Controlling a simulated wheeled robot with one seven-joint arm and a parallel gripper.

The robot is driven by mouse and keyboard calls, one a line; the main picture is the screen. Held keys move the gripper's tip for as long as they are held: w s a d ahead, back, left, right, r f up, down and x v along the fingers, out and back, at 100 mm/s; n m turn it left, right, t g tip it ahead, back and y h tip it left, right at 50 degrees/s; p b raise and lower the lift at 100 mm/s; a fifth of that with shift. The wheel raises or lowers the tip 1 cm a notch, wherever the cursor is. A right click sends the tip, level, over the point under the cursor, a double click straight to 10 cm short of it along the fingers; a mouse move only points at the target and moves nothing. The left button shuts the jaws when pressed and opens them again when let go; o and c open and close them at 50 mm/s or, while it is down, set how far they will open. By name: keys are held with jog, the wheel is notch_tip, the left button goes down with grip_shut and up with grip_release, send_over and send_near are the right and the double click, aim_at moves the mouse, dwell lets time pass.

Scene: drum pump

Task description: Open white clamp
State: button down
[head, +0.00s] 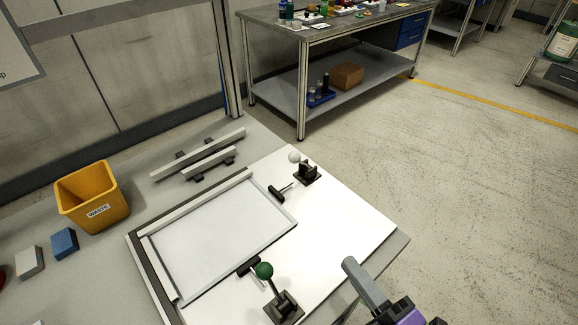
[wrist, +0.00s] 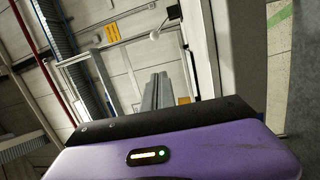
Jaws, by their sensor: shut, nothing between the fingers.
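The white clamp is a toggle clamp with a white ball knob (head: 294,157) on a dark base (head: 307,174), at the far right of the white board. Its plunger points left toward a dark pad at the framed panel's edge. My gripper (head: 350,264) is shut and empty, in front of and to the right of the clamp, clearly apart from it.
A green-knobbed clamp (head: 264,270) stands at the near edge of the framed panel (head: 220,240). A yellow waste bin (head: 93,197), a blue block (head: 64,243) and bars (head: 198,155) are on the left and back. The board between my gripper and the white clamp looks clear.

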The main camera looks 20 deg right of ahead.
aim_at(300, 162)
jog(key=w+n, duration=0.2)
jog(key=w+d+n, duration=0.1)
jog(key=w+n, duration=0.1)
jog(key=w+n+y, duration=0.1)
jog(key=w+n, duration=0.1)
jog(key=shift+w+d, duration=0.3)
jog(key=shift+d, duration=0.1)
jog(key=shift+w+d+f+n, duration=0.1)
jog(key=shift+w+d+n, duration=0.1)
jog(key=shift+w+n, duration=0.5)
jog(key=shift+s, duration=0.15)
jog(key=shift+w+a+p, duration=0.1)
jog(key=shift+w+p, duration=0.3)
jog(key=shift+w, duration=0.15)
jog(key=p+x, duration=0.2)
jog(key=x, duration=1.7)
jog(key=shift+f+p, duration=0.15)
jog(key=shift+p, duration=0.2)
